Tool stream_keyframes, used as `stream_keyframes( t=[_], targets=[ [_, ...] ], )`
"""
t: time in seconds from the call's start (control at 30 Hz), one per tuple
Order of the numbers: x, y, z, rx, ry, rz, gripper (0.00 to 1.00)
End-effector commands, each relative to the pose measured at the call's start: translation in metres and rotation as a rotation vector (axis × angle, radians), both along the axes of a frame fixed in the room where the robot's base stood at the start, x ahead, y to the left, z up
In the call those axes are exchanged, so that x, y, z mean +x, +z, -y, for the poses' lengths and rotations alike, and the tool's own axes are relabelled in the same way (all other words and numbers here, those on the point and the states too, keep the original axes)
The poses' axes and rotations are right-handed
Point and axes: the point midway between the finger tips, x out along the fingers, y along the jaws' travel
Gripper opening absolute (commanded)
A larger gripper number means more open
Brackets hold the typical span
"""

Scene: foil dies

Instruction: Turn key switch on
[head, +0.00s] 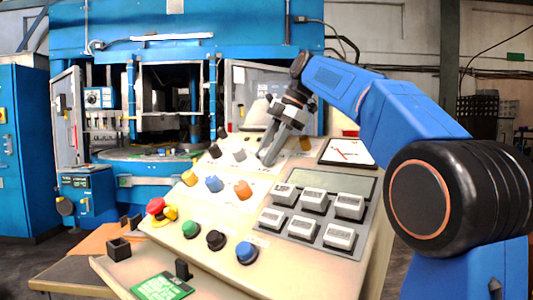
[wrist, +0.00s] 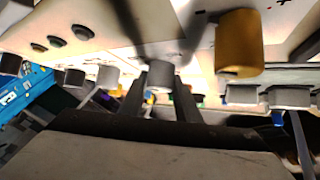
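The sloped control panel (head: 325,262) fills the middle of the head view. In the wrist view, my two fingers (wrist: 160,98) are apart, one on each side of a small grey knob (wrist: 160,76). I cannot tell whether they touch it. A yellow-orange knob (wrist: 239,45) stands to the right in the wrist view.
Coloured buttons, such as a blue one (head: 247,252), line the lower panel. A keypad (head: 312,200) and a dial meter (head: 347,152) lie to the right. More grey knobs (wrist: 108,77) stand left of my fingers in the wrist view. A blue machine (head: 180,40) stands behind.

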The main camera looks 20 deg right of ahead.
Motion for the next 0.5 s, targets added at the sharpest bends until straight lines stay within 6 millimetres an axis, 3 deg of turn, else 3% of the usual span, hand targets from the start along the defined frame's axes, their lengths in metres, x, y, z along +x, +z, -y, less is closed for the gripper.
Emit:
stream_keyframes(
  t=[0.5],
  targets=[
    [-0.0021, 0.0004, 0.0003, 0.04, -0.093, 0.053, 0.08]
  ],
)
